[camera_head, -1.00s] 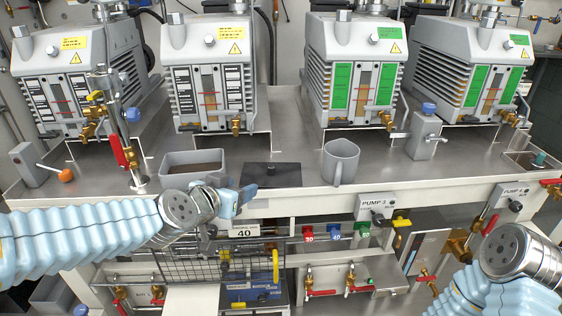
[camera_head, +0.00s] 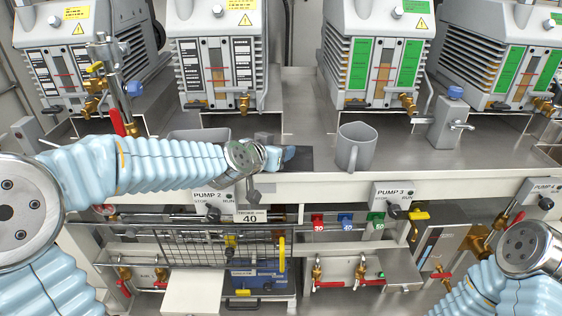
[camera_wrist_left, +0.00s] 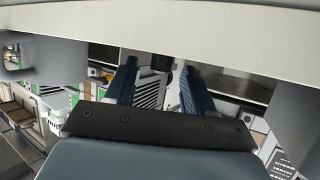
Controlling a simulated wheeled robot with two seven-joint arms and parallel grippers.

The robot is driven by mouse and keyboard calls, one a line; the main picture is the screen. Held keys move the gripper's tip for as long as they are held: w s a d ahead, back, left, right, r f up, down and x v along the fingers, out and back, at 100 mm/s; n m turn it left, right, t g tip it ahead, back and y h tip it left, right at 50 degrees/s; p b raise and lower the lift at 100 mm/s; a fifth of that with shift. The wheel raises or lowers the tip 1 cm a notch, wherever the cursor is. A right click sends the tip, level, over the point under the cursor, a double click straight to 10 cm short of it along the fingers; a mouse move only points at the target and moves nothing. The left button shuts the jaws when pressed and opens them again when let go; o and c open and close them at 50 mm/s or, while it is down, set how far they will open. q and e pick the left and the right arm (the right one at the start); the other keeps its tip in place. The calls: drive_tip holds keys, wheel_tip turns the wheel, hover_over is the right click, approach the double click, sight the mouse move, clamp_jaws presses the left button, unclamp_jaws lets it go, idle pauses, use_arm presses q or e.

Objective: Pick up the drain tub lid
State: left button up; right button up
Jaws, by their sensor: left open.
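The dark, flat, square plate (camera_head: 303,160), which looks like the drain tub lid, lies on the steel bench top near its front edge. My left arm partly covers it in the head view. My left gripper (camera_head: 282,157) is at the plate's left part, and its blue fingers overlap it in the picture. I cannot tell whether they touch. In the left wrist view the two blue fingers (camera_wrist_left: 160,88) stand apart with nothing seen held between them. My right wrist is at the lower right; its gripper fingers are not seen.
A grey tub (camera_head: 190,135) is partly hidden behind my left arm. A grey jug (camera_head: 355,150) stands right of the plate. Several vacuum pumps (camera_head: 375,60) stand behind. Below the bench edge are a wire basket (camera_head: 200,248) and several red-handled valves.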

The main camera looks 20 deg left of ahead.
use_arm(q)
drive_tip(key=shift+x, duration=1.15)
clamp_jaws()
drive_tip(key=shift+r, duration=0.1)
